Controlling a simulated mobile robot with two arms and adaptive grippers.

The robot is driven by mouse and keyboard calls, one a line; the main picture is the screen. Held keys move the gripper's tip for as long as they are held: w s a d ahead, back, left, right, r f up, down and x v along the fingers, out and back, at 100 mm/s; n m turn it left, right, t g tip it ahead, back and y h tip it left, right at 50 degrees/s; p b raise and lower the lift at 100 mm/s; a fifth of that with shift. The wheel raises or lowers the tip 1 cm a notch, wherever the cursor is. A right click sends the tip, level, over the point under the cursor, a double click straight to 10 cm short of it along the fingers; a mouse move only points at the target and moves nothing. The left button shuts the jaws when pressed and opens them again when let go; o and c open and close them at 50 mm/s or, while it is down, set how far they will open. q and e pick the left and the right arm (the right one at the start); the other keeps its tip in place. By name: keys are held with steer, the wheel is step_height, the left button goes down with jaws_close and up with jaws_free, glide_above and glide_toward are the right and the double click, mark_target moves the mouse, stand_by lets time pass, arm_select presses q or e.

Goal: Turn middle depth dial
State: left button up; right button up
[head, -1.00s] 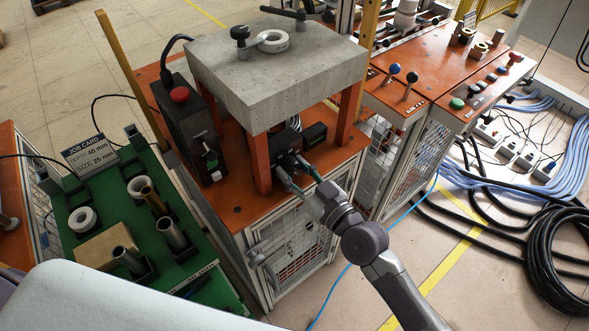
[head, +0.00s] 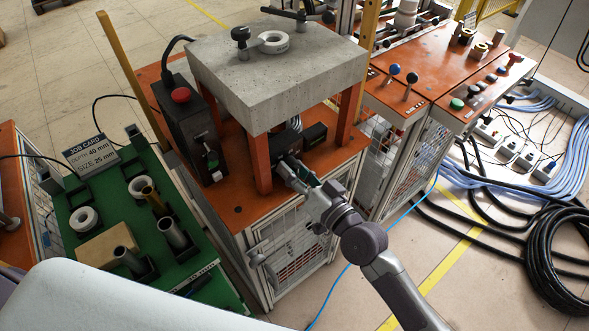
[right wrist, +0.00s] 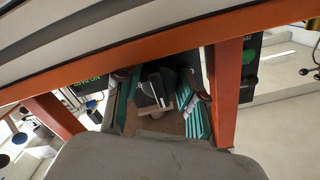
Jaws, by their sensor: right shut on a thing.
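The depth dial unit is a black box (head: 287,141) on the orange table under the concrete slab. My right gripper (head: 285,167) reaches in from the lower right, in front of the box, with its fingers turned at an angle. In the right wrist view a dark grey dial (right wrist: 163,80) sits between the two green-padded fingers of the right gripper (right wrist: 158,92), which is shut on it. The fingers hide part of the dial in the head view, so I cannot read its setting. My left gripper is not in view.
The concrete slab (head: 275,85) on orange legs (head: 259,164) stands close above and around the dial. A second black box (head: 315,134) is beside it. A control box with a red button (head: 180,95) stands left. The job card (head: 90,150) reads depth 40 mm, size 25 mm.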

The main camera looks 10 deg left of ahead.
steer(key=shift+m, duration=0.3)
steer(key=o, duration=1.1)
steer(key=shift+f, duration=0.1)
